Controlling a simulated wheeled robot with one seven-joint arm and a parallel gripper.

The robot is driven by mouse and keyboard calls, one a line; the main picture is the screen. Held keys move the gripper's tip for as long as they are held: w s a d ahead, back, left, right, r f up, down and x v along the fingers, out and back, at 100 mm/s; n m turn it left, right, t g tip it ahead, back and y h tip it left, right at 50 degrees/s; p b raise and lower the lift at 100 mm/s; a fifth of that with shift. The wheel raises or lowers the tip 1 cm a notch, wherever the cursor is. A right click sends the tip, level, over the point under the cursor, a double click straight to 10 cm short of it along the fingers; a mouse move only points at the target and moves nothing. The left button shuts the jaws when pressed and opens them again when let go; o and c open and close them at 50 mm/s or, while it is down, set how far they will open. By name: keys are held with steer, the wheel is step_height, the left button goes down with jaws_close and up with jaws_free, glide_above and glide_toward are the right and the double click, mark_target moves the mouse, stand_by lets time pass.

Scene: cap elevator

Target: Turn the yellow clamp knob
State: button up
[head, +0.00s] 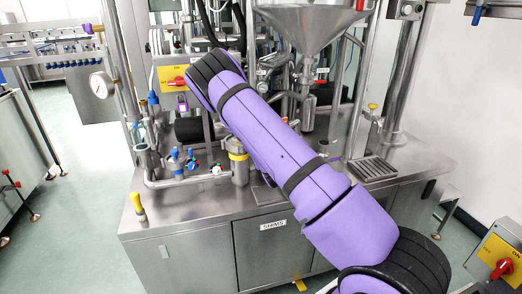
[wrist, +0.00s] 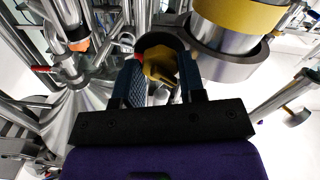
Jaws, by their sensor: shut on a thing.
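The yellow clamp knob (wrist: 158,64) shows in the wrist view, between the two dark fingers of my gripper (wrist: 161,80). The fingers are shut on it, one on each side. Part of the knob is covered by the fingers, and a dark rounded part lies just behind it. In the head view my purple arm reaches up and left over the machine. The gripper and the held knob cannot be made out there.
The steel machine cabinet (head: 190,262) carries a funnel (head: 305,28), pipes and blue valves (head: 176,160). A yellow-handled part (head: 138,205) stands at its front left corner. In the wrist view a yellow-banded steel cylinder (wrist: 228,40) is close on the right. Open floor lies left.

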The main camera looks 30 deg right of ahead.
steer(key=shift+m, duration=7.8)
steer(key=shift+a, duration=0.1)
steer(key=o, duration=0.9)
steer(key=shift+o, duration=0.2)
steer(key=v, duration=1)
steer(key=shift+s, duration=0.4)
